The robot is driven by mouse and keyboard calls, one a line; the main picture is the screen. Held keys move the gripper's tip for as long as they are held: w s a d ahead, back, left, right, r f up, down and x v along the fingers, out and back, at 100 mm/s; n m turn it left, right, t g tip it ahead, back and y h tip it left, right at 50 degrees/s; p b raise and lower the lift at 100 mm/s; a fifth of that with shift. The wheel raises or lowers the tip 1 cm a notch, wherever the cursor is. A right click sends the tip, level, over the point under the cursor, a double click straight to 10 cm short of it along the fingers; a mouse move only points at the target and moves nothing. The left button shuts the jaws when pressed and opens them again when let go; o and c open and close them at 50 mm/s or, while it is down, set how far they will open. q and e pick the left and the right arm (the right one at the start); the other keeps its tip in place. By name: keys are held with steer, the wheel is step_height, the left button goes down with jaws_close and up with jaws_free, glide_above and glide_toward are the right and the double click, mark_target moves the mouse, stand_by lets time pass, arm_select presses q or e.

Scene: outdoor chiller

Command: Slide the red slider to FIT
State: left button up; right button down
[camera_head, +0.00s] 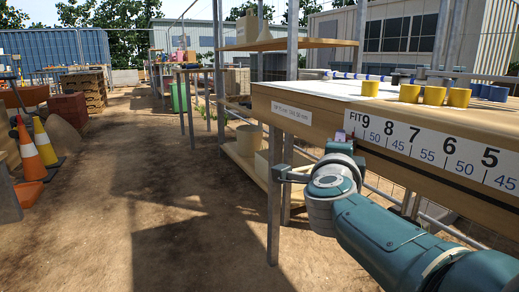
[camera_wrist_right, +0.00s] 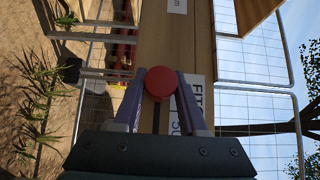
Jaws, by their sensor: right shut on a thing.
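The red slider (camera_wrist_right: 156,82) shows in the right wrist view as a round red knob on the front face of the wooden table. My right gripper (camera_wrist_right: 159,88) has one finger on each side of the knob and is shut on it. The white scale strip (camera_wrist_right: 195,98) with the word FIT is beside the knob, and the knob is about level with that word. A dark slot (camera_wrist_right: 156,121) runs from the knob back along the face. In the head view the scale (camera_head: 440,150) reads FIT, 9, 8, 7, 6, 5, and my right gripper (camera_head: 341,147) is just below FIT, hiding the knob. My left gripper is out of view.
Several yellow rings (camera_head: 433,96) and blue rings stand on the tabletop (camera_head: 330,90). A small printed label (camera_head: 291,110) is on the table's left end. Shelves (camera_head: 285,44) stand behind. Open dirt ground (camera_head: 160,200) lies left, with orange cones (camera_head: 45,148) at the far left.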

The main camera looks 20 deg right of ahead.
steer(key=shift+a+f, duration=0.1)
steer(key=shift+f, duration=0.05)
steer(key=c, duration=0.9)
jaws_free()
steer(key=shift+o, duration=1.3)
steer(key=shift+w, duration=0.25)
steer(key=shift+o, duration=1)
steer(key=shift+s, duration=0.1)
